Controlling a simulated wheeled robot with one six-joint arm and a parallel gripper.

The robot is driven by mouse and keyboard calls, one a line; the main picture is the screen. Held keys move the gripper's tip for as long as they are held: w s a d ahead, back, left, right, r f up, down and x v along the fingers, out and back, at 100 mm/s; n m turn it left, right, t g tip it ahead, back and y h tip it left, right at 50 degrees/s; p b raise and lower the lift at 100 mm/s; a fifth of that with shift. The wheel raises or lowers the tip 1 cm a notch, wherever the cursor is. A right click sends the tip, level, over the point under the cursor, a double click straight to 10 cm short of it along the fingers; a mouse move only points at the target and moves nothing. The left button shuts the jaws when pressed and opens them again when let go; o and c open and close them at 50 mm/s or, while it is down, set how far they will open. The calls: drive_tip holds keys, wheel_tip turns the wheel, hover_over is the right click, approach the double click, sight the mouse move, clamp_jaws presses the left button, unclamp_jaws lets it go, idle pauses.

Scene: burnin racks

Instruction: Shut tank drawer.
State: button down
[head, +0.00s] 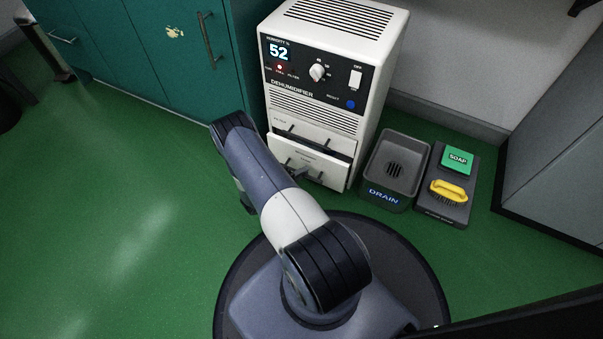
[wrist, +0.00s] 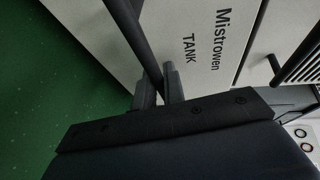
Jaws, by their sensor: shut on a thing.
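The white tank drawer (head: 331,170) is the lowest front of the dehumidifier (head: 372,60). It appears to stand out somewhat from the cabinet, with a dark gap along its top edge. In the wrist view its front (wrist: 196,62) reads "Mistrowen TANK". A dark bar handle (wrist: 132,28) runs along that front. My gripper (wrist: 160,84) is shut on the handle near one end. In the head view my gripper (head: 299,173) is small and partly hidden by my arm, against the drawer front.
The filter panel (head: 296,132) sits just above the tank drawer. A grey drain basin (head: 369,180) and a tray (head: 457,215) with green soap (head: 457,160) and a yellow brush (head: 449,191) stand to the right. A teal cabinet (head: 150,55) is at left. Green floor (head: 110,190) is clear.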

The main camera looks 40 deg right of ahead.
drive_tip(key=d, duration=0.1)
drive_tip(key=w+d, duration=0.1)
drive_tip(key=d, duration=0.1)
drive_tip(key=shift+w+d, duration=0.3)
drive_tip(key=shift+w, duration=0.05)
drive_tip(key=c, duration=1.5)
unclamp_jaws()
drive_tip(key=shift+d, duration=0.1)
drive_tip(key=shift+r, duration=0.1)
drive_tip(key=p, duration=0.3)
approach(306, 164)
drive_tip(key=shift+a+f, duration=0.35)
drive_tip(key=shift+f, duration=0.1)
